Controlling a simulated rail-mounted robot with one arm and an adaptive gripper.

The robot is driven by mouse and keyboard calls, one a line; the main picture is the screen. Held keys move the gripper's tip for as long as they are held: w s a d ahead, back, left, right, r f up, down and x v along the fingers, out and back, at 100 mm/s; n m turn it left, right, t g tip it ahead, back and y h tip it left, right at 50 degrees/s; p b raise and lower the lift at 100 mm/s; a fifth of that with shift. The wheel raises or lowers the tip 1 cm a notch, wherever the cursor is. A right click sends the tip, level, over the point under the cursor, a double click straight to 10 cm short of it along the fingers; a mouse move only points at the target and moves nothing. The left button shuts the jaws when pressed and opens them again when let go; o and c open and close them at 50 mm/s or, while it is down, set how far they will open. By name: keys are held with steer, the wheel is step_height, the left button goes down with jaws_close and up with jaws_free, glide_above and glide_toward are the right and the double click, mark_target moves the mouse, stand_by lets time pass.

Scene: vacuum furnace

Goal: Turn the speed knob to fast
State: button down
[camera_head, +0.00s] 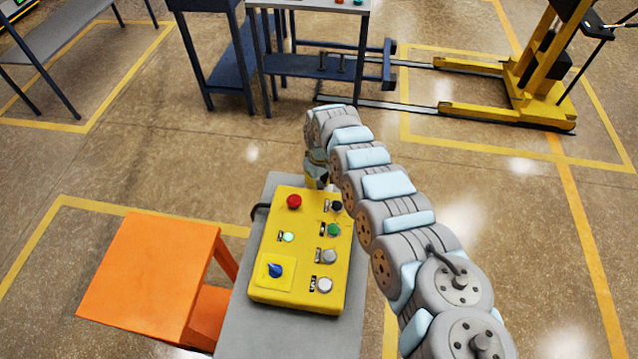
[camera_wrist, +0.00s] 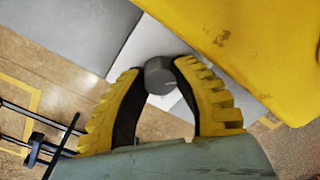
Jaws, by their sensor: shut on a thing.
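A dark grey round knob (camera_wrist: 159,76) sits between the two yellow ribbed fingers of my gripper (camera_wrist: 158,84) in the wrist view. The fingers are shut on its sides, and a white plate lies behind it. Its markings and pointer cannot be read. In the head view my gripper (camera_head: 316,171) is at the far end of the yellow control box (camera_head: 262,293), low beside its far right corner. The box and my arm hide the fingertips and the gripped knob there. The box's yellow side (camera_wrist: 240,45) fills the upper right of the wrist view.
The box top carries a red button (camera_head: 294,201), a black knob (camera_head: 336,206), a green button (camera_head: 334,230), grey buttons and a blue selector (camera_head: 275,270). It stands on a grey table (camera_head: 236,326). An orange stool (camera_head: 150,275) is left; a yellow lifter (camera_head: 540,85) is far right.

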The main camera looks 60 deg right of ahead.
steer(key=shift+r+p, duration=0.1)
steer(key=shift+p, duration=0.2)
steer(key=shift+r+m+p, duration=0.15)
steer(key=shift+m+p, duration=0.35)
steer(key=shift+p, duration=0.3)
steer(key=shift+a+m+p, duration=0.1)
steer(key=shift+m+p, duration=0.5)
steer(key=shift+p, duration=0.3)
steer(key=shift+m+p, duration=0.9)
steer(key=shift+p, duration=0.15)
steer(key=m, duration=0.1)
steer(key=m+p, duration=0.1)
steer(key=shift+f+m, duration=0.2)
steer(key=shift+m, duration=0.1)
steer(key=m, duration=0.5)
steer(key=shift+m+h+p, duration=0.3)
steer(key=shift+f+m+b, duration=0.2)
steer(key=shift+m+b, duration=0.3)
steer(key=shift+m, duration=1.1)
steer(key=shift+r+m+b, duration=0.1)
steer(key=shift+m+b, duration=0.2)
